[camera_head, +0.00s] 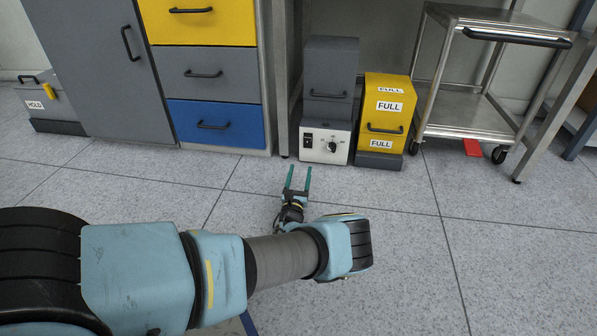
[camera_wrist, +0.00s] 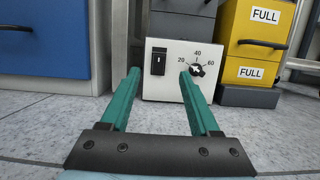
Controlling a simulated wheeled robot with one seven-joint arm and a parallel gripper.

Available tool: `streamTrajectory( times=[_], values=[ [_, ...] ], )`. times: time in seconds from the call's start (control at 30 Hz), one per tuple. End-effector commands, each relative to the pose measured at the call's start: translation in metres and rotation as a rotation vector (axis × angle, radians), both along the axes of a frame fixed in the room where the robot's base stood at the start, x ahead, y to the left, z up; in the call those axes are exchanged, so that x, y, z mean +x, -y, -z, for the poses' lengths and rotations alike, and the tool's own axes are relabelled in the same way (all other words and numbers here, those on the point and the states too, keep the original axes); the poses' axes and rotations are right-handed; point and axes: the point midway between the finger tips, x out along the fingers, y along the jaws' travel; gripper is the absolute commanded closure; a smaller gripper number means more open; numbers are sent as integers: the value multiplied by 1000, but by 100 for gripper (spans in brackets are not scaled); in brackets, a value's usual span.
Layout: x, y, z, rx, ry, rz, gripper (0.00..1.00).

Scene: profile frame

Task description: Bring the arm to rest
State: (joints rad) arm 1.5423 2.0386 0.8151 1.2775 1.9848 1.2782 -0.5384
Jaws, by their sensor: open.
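My arm (camera_head: 280,259) stretches from the lower left across the head view, low over the floor. My gripper (camera_head: 297,178) is at its end, with two green fingers apart and nothing between them. In the wrist view the open gripper (camera_wrist: 160,80) points at a white control box (camera_wrist: 178,65) with a black switch and a dial. The fingertips appear in front of the box; I cannot tell the exact gap. The white control box also shows in the head view (camera_head: 317,145), under a grey box.
The grey box (camera_head: 330,75) stands on the control box. A yellow box marked FULL (camera_head: 384,112) stands to its right. A drawer cabinet (camera_head: 210,90) is on the left, a steel trolley (camera_head: 462,112) on the right. A grey case marked HOLD (camera_head: 40,100) is far left.

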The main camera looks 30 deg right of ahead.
Motion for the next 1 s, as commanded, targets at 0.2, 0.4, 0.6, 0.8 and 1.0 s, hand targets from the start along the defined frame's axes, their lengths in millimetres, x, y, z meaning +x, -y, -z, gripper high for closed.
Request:
streamTrajectory(
  times=[0.2,0.4,0.6,0.8,1.0],
  values=[
    [0,0,0,0,0,0,38],
    [0,0,0,0,0,0,38],
    [18,-13,-17,-29,-7,-70,38],
    [83,-89,-80,-156,-53,-393,38],
    [130,-213,-144,-349,-152,-833,38]
  ],
)
